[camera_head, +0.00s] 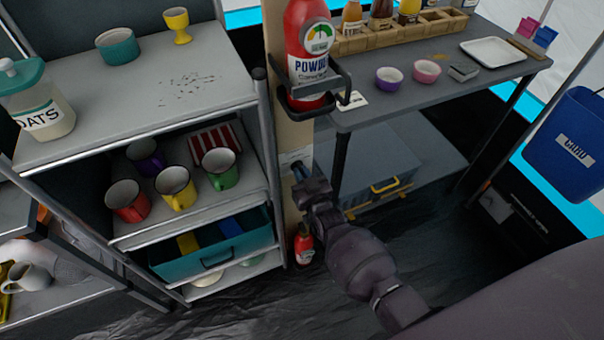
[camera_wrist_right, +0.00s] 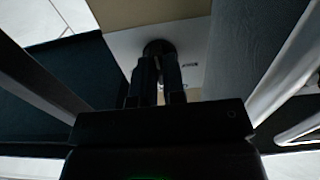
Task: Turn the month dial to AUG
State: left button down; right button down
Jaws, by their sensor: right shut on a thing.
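The month dial shows in the right wrist view as a dark round knob (camera_wrist_right: 158,46) on a pale plate (camera_wrist_right: 122,44). The plate also shows in the head view (camera_head: 290,157), on the wooden post below the red extinguisher. My right gripper (camera_head: 300,172) reaches the post there. In the right wrist view its two fingers (camera_wrist_right: 157,65) are shut on the knob. The fingers hide part of the dial. The month marks are too small to read, so the setting cannot be told. My left gripper is not in view.
A red extinguisher (camera_head: 305,50) hangs in a black bracket above the plate. A shelf unit with mugs (camera_head: 175,186) stands left of the post. A grey table (camera_head: 430,95) stands to the right. A small red bottle (camera_head: 303,245) stands at the post's foot.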

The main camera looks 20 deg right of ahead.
dwell(0.5)
jog(key=c, duration=1.2)
grip_release()
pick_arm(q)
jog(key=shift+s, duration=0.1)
pick_arm(e)
jog(key=shift+s, duration=0.1)
